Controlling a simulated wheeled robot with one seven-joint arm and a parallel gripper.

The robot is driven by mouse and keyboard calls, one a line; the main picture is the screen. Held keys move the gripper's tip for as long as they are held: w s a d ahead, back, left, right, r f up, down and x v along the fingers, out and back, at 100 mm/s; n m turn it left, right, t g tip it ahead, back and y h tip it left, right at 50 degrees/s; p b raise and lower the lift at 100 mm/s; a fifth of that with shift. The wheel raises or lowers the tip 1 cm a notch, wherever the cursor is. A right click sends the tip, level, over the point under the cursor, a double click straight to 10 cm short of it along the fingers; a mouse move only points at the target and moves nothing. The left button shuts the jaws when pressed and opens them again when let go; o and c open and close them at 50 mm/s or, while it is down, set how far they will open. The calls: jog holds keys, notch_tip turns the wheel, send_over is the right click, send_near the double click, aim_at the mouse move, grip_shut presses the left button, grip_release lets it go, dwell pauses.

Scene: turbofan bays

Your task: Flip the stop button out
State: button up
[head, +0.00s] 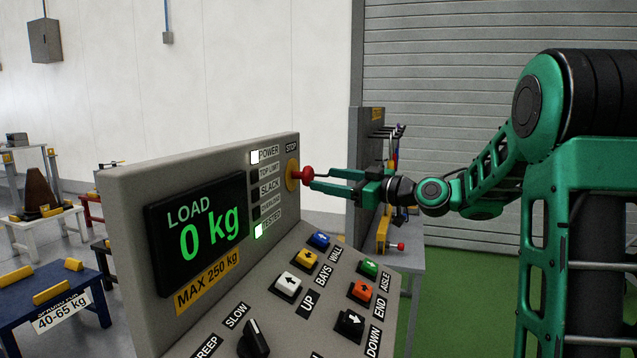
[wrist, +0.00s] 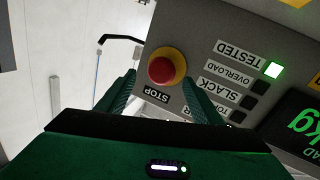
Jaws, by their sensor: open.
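The stop button (head: 304,175) is a red mushroom knob on a yellow round base, on the upright face of the grey control panel (head: 120,205), under the STOP label. In the wrist view the red stop button (wrist: 164,66) faces me, with its yellow ring around it. My gripper (head: 312,179) is in front of the button, its fingers pointing at it. In the wrist view my gripper's two fingers (wrist: 161,88) are apart, one on each side below the button, with nothing between them. Whether a fingertip touches the knob, I cannot tell.
The panel's display (head: 198,232) reads LOAD 0 kg; the POWER and TESTED lamps are lit. Several coloured push buttons and a black selector knob (head: 254,338) sit on the sloping lower face. A grey workbench (head: 408,256) with tools stands behind my gripper.

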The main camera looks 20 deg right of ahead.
jog(key=v, duration=0.7)
jog(key=shift+w, duration=0.1)
jog(key=s+d+f+m+g+h, duration=0.1)
jog(key=s+f+m+g+h, duration=0.1)
jog(key=s+f, duration=0.2)
jog(key=s+d+f+m+g+h, duration=0.1)
jog(key=s+f+m+g+h, duration=0.1)
jog(key=s+f, duration=0.3)
jog(key=s+f+m+g+h, duration=0.2)
jog(key=s+f+g+h, duration=0.1)
jog(key=f, duration=0.6)
jog(key=shift+s+d+h, duration=0.3)
jog(key=shift+s+d, duration=0.1)
jog(key=shift+s, duration=0.3)
jog(key=s+d+f+m+g+h, duration=0.1)
jog(key=s+f+m+g, duration=0.1)
jog(key=s, duration=0.6)
jog(key=s+d+f+m+g+h, duration=0.1)
jog(key=s+d+f+m+g, duration=0.1)
jog(key=s, duration=0.7)
jog(key=s+d+f+m+g+h, duration=0.1)
jog(key=s+d+f+m+g, duration=0.1)
jog(key=s+m, duration=0.4)
jog(key=s+g, duration=0.1)
jog(key=s, duration=0.1)
jog(key=shift+s+d+f, duration=0.25)
jog(key=shift+s, duration=0.1)
